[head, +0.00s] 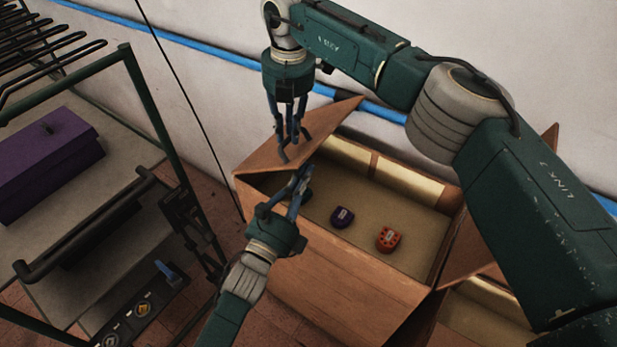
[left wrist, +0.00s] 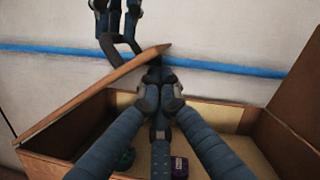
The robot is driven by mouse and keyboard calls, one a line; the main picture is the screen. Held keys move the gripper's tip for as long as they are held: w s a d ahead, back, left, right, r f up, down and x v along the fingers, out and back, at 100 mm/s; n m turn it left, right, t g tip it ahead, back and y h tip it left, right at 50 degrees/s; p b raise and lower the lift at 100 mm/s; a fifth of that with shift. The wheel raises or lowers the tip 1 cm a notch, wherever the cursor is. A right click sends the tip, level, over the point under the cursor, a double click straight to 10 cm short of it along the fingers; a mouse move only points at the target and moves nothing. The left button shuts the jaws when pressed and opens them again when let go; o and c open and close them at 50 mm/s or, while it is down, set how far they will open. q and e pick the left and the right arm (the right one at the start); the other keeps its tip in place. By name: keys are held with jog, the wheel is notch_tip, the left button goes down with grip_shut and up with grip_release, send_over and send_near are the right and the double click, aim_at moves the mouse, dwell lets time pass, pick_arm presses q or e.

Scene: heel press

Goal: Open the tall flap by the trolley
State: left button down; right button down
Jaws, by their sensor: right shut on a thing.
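The cardboard box (head: 330,290) stands open at the middle, with the tall flap (head: 322,134) raised and tilted on the side by the trolley (head: 95,225). The flap also shows edge-on in the left wrist view (left wrist: 85,98). My right gripper (head: 286,158) reaches down from above and is shut on the flap near its upper edge. My left gripper (head: 304,170) is over the box's near left rim, beside the flap. In the left wrist view its fingertips (left wrist: 160,92) are together, with nothing visible between them. The exact gap between left fingertips and flap is unclear.
A purple piece (head: 342,216) and a red piece (head: 389,238) lie in the box. A green piece (left wrist: 124,158) lies near the left gripper. The trolley carries a purple box (head: 45,160). Another flap (head: 472,245) stands at right. My right arm crosses above.

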pick_arm(q)
jog(key=shift+w+a+r, duration=0.3)
jog(key=shift+a+r, duration=0.1)
jog(key=shift+r, duration=0.3)
